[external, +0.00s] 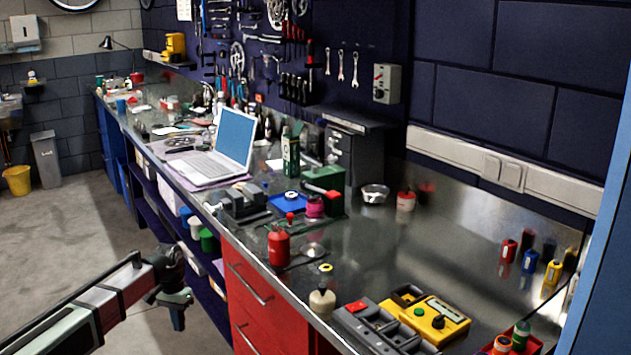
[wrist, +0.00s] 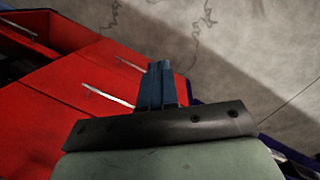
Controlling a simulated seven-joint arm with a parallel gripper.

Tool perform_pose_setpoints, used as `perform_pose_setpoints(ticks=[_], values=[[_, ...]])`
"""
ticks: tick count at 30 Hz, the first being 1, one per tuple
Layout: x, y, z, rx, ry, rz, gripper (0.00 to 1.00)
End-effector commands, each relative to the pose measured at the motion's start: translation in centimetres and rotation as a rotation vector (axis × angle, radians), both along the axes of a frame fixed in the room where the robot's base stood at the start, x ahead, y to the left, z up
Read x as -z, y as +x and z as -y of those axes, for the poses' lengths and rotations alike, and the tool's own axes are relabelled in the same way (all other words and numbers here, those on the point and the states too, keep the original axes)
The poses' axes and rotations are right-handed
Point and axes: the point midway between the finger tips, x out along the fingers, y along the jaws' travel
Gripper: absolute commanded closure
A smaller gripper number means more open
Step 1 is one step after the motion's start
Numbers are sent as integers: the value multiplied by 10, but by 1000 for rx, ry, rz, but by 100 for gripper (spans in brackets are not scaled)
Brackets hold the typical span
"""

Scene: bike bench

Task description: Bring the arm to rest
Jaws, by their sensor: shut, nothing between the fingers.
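My gripper (external: 177,312) hangs off the front side of the workbench in the external view, pointing down beside the red drawers. In the wrist view my gripper (wrist: 161,70) is shut, with its fingers together and nothing between them. It points down past the red drawer fronts (wrist: 75,85) towards the concrete floor (wrist: 220,40). In the external view my arm reaches in from the lower left. My gripper appears apart from the bench.
The red drawer cabinet (external: 255,300) stands right of my gripper. The floor (external: 60,230) at left is clear.

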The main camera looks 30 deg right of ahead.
Motion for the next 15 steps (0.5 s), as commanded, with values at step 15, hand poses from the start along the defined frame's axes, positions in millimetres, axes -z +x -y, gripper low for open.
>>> perform_pose_setpoints(ticks=[15], values=[[151, 27, -210, -301, 123, -93, 100]])
